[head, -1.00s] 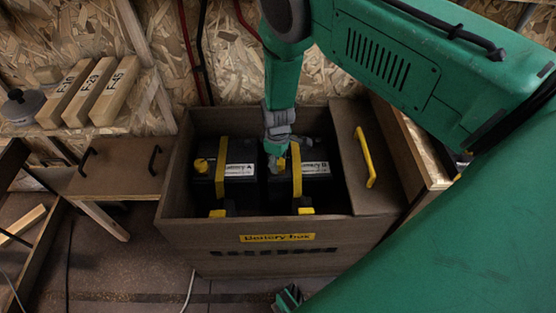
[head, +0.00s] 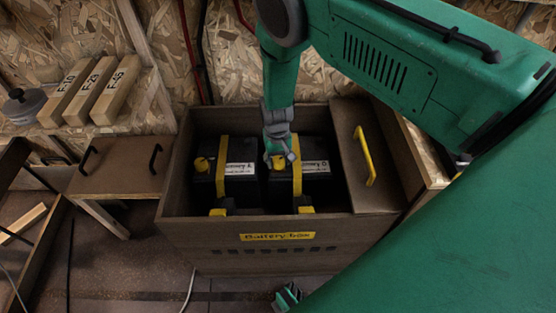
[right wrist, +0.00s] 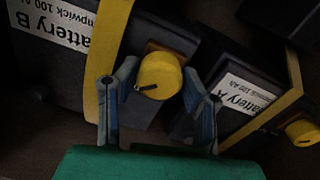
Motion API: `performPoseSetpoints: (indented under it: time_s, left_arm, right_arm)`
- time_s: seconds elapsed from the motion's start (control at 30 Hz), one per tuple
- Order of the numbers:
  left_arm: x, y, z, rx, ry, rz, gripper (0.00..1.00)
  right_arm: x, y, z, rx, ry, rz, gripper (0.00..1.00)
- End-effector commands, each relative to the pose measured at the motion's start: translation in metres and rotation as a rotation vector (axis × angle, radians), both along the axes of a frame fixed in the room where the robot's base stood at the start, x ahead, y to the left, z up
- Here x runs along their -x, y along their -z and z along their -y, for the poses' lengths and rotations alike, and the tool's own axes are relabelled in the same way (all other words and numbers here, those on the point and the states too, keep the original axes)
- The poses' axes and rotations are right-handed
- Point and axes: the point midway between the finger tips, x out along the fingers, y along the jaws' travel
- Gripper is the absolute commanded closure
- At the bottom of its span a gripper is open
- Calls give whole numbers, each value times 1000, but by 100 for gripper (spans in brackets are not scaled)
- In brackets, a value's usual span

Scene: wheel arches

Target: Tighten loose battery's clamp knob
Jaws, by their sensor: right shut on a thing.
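Battery B (head: 318,185) is a black block with a yellow strap (head: 297,178) in the battery box (head: 200,235). Its yellow clamp knob (right wrist: 158,76) lies between the two fingers of my right gripper (right wrist: 160,100) in the right wrist view. A dark pointer mark on the knob points left there. In the head view, my right gripper (head: 280,158) reaches down and partly hides this knob; it is shut on it. Battery A (head: 240,188) stands to the left with its own strap and yellow knob (head: 201,164), untouched. My left gripper is not recognisable.
The box walls surround both batteries closely. A brown panel with a yellow handle (head: 364,156) covers the box's right end. A panel with black handles (head: 118,178) is at left. Labelled wooden blocks (head: 88,92) sit on a shelf.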

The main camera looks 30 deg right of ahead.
Motion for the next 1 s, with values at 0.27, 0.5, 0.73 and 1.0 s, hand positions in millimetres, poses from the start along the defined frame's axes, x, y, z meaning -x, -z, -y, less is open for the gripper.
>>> performPoseSetpoints:
  time_s: [0.27, 0.5, 0.73, 1.0]
  left_arm:
    - [0, 0, 0, 0, 0, 0, 68]
    - [0, 0, 0, 0, 0, 0, 68]
    - [0, 0, 0, 0, 0, 0, 68]
    - [0, 0, 0, 0, 0, 0, 68]
  right_arm:
    - [-5, -2, 0, 1, 119, 12, 93]
    - [-5, -2, 1, 1, 156, 12, 93]
    - [-5, -2, 1, 2, 159, 12, 93]
    - [-4, -2, 1, 1, 158, 10, 44]
